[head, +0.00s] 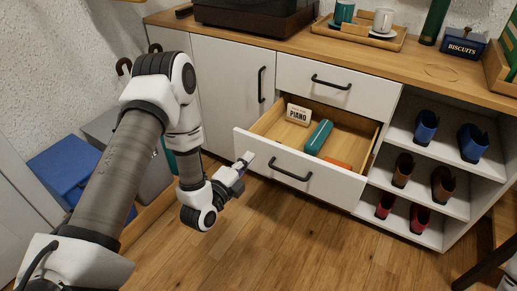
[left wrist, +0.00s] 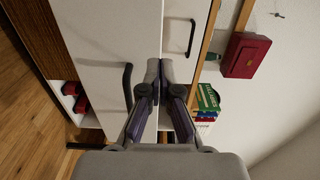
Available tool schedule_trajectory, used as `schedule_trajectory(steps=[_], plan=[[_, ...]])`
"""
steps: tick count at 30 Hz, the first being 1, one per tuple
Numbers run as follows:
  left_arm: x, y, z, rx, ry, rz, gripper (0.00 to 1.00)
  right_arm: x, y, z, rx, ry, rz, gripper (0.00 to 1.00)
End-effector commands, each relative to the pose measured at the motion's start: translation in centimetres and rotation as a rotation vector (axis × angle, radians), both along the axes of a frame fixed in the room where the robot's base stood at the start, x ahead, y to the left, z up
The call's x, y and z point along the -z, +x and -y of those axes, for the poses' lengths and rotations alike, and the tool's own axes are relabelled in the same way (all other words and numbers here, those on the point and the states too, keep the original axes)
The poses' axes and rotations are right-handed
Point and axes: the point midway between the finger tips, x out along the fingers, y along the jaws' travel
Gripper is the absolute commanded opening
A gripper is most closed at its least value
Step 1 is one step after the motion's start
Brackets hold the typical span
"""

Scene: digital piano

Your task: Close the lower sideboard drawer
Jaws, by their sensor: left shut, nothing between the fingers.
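The lower sideboard drawer (head: 292,163) is pulled out, its white front and black bar handle (head: 289,171) facing the room. Inside lie a small PIANO box (head: 298,114), a teal case (head: 319,137) and an orange item (head: 337,162). My left gripper (head: 243,163) is at the left end of the drawer front, near its upper part. The left wrist view shows its fingers (left wrist: 165,72) shut and empty before white panels, with a black handle (left wrist: 127,85) beside them. I cannot tell whether the fingertips touch the front. My right gripper is out of view.
The upper drawer (head: 312,82) above is shut, as is the cupboard door (head: 240,80) to the left. Open shelves with several shoes (head: 426,126) stand on the right. A blue box (head: 62,168) is on the left. The wooden floor (head: 270,235) before the drawer is clear.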

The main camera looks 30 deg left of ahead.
Motion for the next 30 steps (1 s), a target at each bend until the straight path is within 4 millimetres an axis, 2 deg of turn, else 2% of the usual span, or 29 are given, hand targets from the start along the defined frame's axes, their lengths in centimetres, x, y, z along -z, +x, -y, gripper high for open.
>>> schedule_trajectory(steps=[3, 9, 13, 25, 30], plan=[[0.2, 2.6, 0.2, 0.002, 0.002, 0.004, 0.00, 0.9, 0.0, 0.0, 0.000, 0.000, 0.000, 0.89], [0.2, 5.5, 0.2, 0.000, 0.001, 0.001, 0.00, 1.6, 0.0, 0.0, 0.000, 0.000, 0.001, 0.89], [0.1, 6.2, 0.2, 0.001, 0.000, -0.001, 0.00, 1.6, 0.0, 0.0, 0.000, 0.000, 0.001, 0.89], [0.0, 6.4, 0.3, 0.001, 0.000, -0.001, 0.00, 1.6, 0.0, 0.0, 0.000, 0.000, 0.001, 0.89], [0.0, 7.6, 0.3, 0.001, 0.002, 0.001, 0.00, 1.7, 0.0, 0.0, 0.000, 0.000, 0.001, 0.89]])
